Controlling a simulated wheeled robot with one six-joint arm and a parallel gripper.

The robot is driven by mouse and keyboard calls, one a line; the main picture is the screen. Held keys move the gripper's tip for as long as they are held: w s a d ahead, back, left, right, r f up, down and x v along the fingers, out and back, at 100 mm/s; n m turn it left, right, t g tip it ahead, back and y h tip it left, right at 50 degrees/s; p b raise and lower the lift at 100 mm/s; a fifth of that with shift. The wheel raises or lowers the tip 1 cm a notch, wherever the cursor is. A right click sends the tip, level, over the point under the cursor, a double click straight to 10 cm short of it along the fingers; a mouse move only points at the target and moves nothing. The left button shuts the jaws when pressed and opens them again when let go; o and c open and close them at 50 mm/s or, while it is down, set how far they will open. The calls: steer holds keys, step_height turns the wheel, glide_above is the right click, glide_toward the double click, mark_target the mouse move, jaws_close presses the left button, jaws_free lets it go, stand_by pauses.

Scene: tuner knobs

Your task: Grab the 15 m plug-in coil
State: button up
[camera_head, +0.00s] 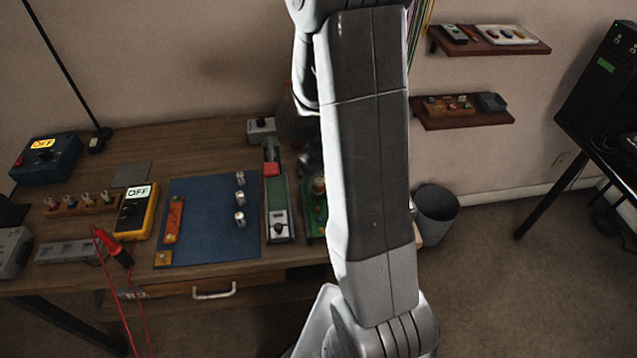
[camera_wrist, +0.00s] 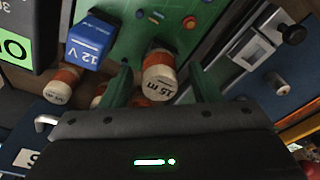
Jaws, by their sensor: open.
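The 15 m plug-in coil (camera_wrist: 160,78), a white-topped cylinder with an orange-brown band and "15 m" on it, is in the wrist view. It is upright at a green board (camera_wrist: 140,25). My gripper (camera_wrist: 160,70) is open, with one dark green finger on each side of the coil. I cannot tell whether either finger touches it. In the head view my arm covers part of the green board (camera_head: 318,222), and my gripper is hidden. A small orange-and-white cylinder (camera_head: 318,186) shows beside the arm there; its label is unreadable.
In the wrist view, a blue 12 V block (camera_wrist: 90,42) and another orange-and-white coil (camera_wrist: 60,86) are left of the 15 m coil. A grey panel with a black knob (camera_wrist: 292,34) is at right. In the head view, a blue mat (camera_head: 205,225) holds several small cylinders.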

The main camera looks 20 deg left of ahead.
steer(key=c, duration=1.1)
steer(key=shift+r, duration=0.1)
